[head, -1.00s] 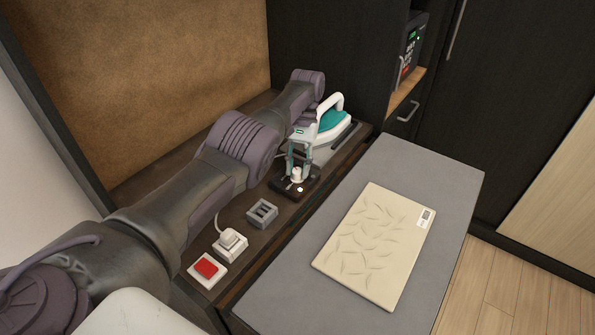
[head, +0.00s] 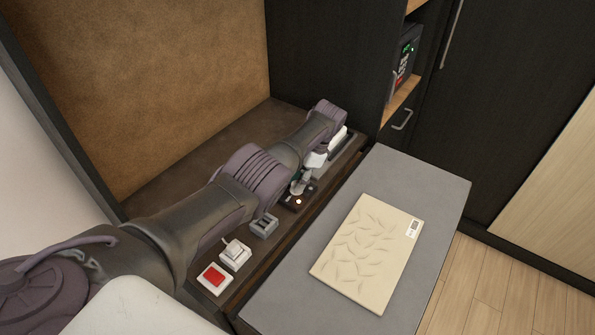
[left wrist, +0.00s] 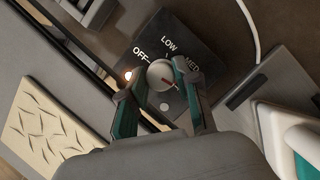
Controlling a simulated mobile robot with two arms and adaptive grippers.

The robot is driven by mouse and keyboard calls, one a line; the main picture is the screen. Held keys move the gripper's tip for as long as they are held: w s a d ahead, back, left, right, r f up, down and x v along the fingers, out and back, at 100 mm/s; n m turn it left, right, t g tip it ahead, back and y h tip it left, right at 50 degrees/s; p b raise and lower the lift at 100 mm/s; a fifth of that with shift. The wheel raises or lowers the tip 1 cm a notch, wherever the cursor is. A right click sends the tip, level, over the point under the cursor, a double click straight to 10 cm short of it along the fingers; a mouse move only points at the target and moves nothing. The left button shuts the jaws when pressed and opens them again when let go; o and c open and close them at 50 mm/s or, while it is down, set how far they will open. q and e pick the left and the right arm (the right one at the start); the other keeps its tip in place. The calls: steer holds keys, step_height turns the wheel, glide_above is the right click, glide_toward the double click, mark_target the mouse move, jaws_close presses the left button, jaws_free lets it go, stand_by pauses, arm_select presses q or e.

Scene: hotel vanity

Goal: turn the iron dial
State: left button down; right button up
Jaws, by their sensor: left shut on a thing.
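The red mark lies toward the knob's lower right. My left gripper (left wrist: 162,78) is shut on the dial, one finger on each side. In the head view, my left gripper (head: 299,184) is at the dark panel (head: 297,204), and the knob is largely hidden there. A small light glows on the panel. My right gripper is not in view.
The white and teal iron (left wrist: 268,130) is beside the panel; my arm mostly hides it in the head view. A red-button switch (head: 215,278), a white plug (head: 235,253) and a grey socket (head: 264,225) line the shelf. A cream patterned board (head: 366,255) lies on the grey top.

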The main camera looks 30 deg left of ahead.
arm_select(q)
steer(key=shift+m+t+y+p, duration=0.3)
steer(key=shift+m+t+p, duration=0.1)
steer(key=shift+m+p, duration=0.85)
steer(key=shift+d, duration=0.1)
steer(key=c, duration=0.8)
jaws_free()
steer(key=shift+c, duration=0.2)
steer(key=shift+r, duration=0.15)
steer(key=v, duration=1.1)
steer(key=shift+d+r, duration=0.15)
steer(key=shift+r, duration=0.1)
steer(key=shift+w, duration=0.15)
